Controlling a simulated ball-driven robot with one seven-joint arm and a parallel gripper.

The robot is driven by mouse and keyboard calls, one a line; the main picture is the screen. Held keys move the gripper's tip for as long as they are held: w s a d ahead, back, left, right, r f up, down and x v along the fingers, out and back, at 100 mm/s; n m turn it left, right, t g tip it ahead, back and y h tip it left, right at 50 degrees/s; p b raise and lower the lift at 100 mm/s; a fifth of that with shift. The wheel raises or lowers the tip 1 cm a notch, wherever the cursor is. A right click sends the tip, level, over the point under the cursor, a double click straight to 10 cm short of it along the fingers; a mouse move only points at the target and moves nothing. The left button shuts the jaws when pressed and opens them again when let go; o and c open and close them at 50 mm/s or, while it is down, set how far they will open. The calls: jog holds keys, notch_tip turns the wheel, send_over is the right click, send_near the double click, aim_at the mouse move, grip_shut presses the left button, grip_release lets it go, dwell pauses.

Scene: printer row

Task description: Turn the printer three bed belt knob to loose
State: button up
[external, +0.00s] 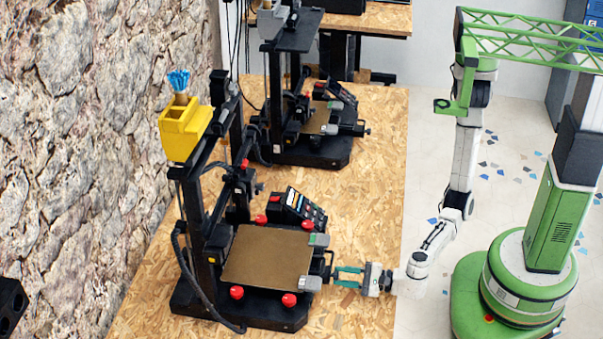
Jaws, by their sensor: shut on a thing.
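The nearest black 3D printer (188,303) stands on the wooden bench, with a tan bed plate (268,258) and red corner knobs. Its small black belt knob (329,271) sticks out at the bed's right edge, beside the grey corner clips. My gripper (337,277) reaches in level from the right. Its teal fingers are shut on the belt knob and partly cover it. The knob's setting is too small to read.
A second printer (310,148) stands farther back on the bench (372,185). A control panel (299,207) sits behind the near bed. A yellow holder (185,130) tops the near frame. A stone wall runs along the left; bare bench lies between the printers.

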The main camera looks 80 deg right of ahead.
jog(key=o, duration=1.1)
jog(key=shift+c, duration=0.2)
jog(key=shift+s, duration=0.1)
jog(key=s, duration=1)
jog(key=shift+s+b, duration=0.3)
